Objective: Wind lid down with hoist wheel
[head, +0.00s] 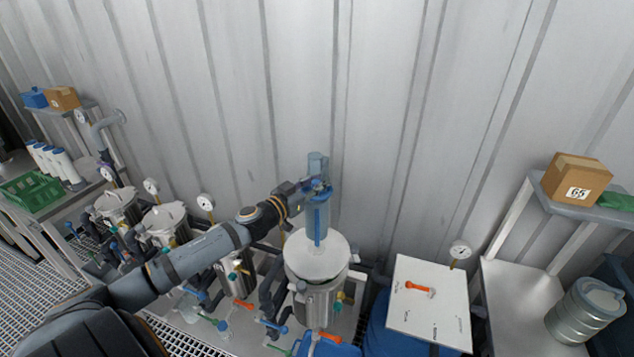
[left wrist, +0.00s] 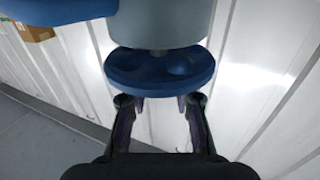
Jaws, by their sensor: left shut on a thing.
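The hoist wheel (left wrist: 160,72) is a blue round disc at the top of the left wrist view, below a pale grey hoist body (left wrist: 160,22). My left gripper (left wrist: 157,101) is shut on the wheel's near rim. In the head view the same gripper (head: 305,193) is at the blue wheel on the pale blue hoist column (head: 318,218). A round pale lid (head: 317,256) lies beneath the column, over a steel vessel (head: 318,302). I cannot tell whether a gap remains between lid and vessel. My right gripper is not in view.
Smaller steel vessels (head: 163,222) with gauges stand to the left, under my left arm. A white board with an orange handle (head: 418,289) is at the right. A cardboard box (head: 576,178) sits on a right shelf. A corrugated wall (head: 400,100) stands close behind the hoist.

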